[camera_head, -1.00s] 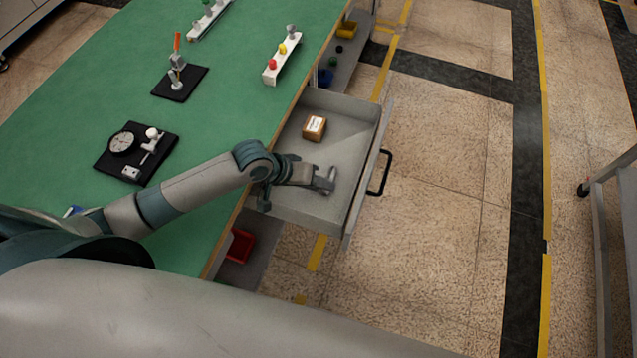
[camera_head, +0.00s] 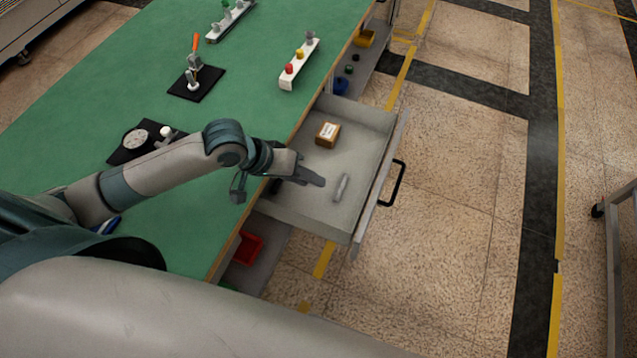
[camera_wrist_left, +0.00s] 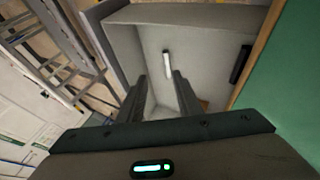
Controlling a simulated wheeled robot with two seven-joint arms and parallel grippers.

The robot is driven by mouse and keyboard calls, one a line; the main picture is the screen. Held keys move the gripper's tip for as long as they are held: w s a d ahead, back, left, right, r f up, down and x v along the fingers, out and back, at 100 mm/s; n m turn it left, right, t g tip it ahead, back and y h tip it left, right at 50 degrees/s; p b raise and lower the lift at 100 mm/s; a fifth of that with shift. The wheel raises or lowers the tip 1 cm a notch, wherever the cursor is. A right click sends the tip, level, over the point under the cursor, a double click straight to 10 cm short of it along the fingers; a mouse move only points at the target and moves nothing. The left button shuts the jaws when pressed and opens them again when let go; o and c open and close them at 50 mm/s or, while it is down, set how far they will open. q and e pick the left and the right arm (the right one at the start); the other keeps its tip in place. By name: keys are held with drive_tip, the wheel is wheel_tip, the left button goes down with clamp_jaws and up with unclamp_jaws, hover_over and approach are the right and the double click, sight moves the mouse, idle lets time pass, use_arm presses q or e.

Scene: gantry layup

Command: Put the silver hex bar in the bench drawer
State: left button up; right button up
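The silver hex bar (camera_head: 341,187) lies on the floor of the open bench drawer (camera_head: 310,212), near its front panel. It also shows in the wrist view (camera_wrist_left: 166,64), lying loose beyond my fingertips. My left gripper (camera_head: 279,190) is open and empty, above the bench side of the drawer and to the left of the bar. In the wrist view its two fingers (camera_wrist_left: 160,77) stand apart with nothing between them. My right gripper is not in view.
A small brown box (camera_head: 328,134) sits at the drawer's far end. The drawer has a black handle (camera_head: 393,184). The green bench top (camera_head: 262,98) holds a dial gauge (camera_head: 135,139), a clamp stand and button strips. A red bin (camera_head: 247,247) is below.

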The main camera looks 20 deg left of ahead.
use_arm(q)
drive_tip(key=shift+v, duration=1.2)
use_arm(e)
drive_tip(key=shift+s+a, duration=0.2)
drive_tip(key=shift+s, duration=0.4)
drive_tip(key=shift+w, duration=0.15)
